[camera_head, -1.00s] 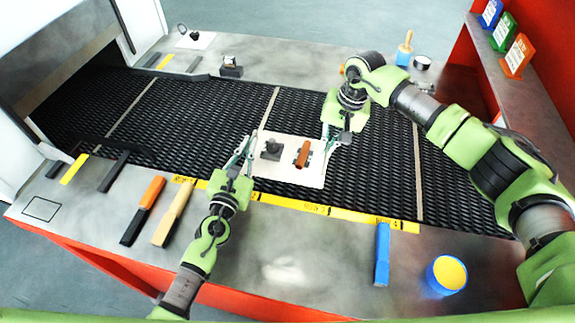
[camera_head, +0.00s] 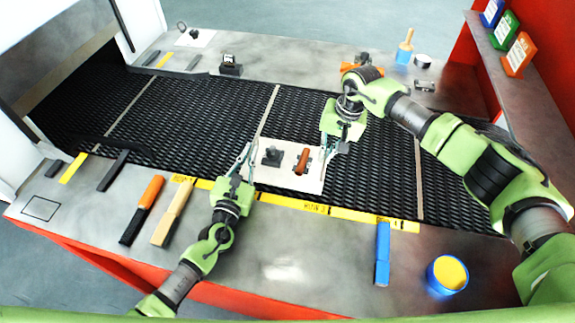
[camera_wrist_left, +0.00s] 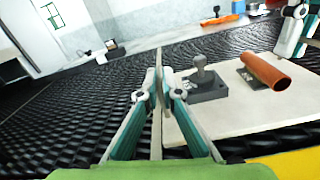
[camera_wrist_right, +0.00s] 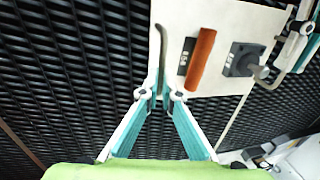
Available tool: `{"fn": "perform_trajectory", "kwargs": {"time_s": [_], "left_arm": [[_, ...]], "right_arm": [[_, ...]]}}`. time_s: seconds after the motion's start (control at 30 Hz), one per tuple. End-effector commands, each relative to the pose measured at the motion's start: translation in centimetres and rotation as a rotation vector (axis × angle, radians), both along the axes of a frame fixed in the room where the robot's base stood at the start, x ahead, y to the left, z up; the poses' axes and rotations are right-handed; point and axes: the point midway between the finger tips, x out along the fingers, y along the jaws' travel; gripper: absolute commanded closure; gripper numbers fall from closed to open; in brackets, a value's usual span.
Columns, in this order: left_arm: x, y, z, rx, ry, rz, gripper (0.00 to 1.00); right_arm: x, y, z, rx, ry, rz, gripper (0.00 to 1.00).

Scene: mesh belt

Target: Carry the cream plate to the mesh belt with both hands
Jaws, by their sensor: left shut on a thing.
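The cream plate (camera_head: 290,180) is over the near part of the black mesh belt (camera_head: 190,115), close to the yellow edge strip. I cannot tell whether it touches the mesh. It carries a dark grey knob block (camera_head: 271,157) and an orange-brown cylinder (camera_head: 302,160). My left gripper (camera_head: 246,160) is shut on the plate's left edge, seen closely in the left wrist view (camera_wrist_left: 160,75). My right gripper (camera_head: 337,143) is at the opposite edge.
On the near ledge lie an orange-and-black bar (camera_head: 142,210), a tan bar (camera_head: 173,212), a blue bar (camera_head: 382,255) and a blue cup with yellow contents (camera_head: 447,274). A dark block (camera_head: 230,67) and a brush in a blue pot (camera_head: 404,52) stand on the far ledge. The belt's left part is clear.

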Motion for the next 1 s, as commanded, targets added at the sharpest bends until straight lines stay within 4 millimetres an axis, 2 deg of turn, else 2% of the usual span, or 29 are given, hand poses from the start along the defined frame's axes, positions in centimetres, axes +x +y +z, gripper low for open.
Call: {"fn": "perform_trajectory", "kwargs": {"time_s": [0.1,0.17,0.2,0.77,0.87,1.0], "left_arm": [[0.1,0.2,-0.5,0.008,-0.002,0.002,1.00],[0.0,0.2,-0.8,0.007,0.003,0.002,0.82],[0.0,0.2,-0.8,0.006,0.003,0.002,0.78],[-0.3,0.1,-0.6,0.000,0.002,-0.001,0.78],[-1.2,0.3,-0.7,0.001,0.003,0.000,0.78],[-3.8,0.9,-0.8,0.003,0.005,-0.002,0.78]], "right_arm": [[0.3,-0.4,-0.4,-0.004,-0.008,-0.004,1.00],[0.3,-0.4,-0.5,-0.007,-0.006,-0.004,0.83],[0.2,-0.4,-0.5,-0.005,-0.005,-0.003,0.79],[0.0,-0.1,-0.5,0.000,-0.001,0.000,0.79],[0.0,0.0,-0.5,0.000,-0.001,0.000,0.79],[0.0,0.0,-0.5,0.000,-0.001,0.000,0.79]]}}
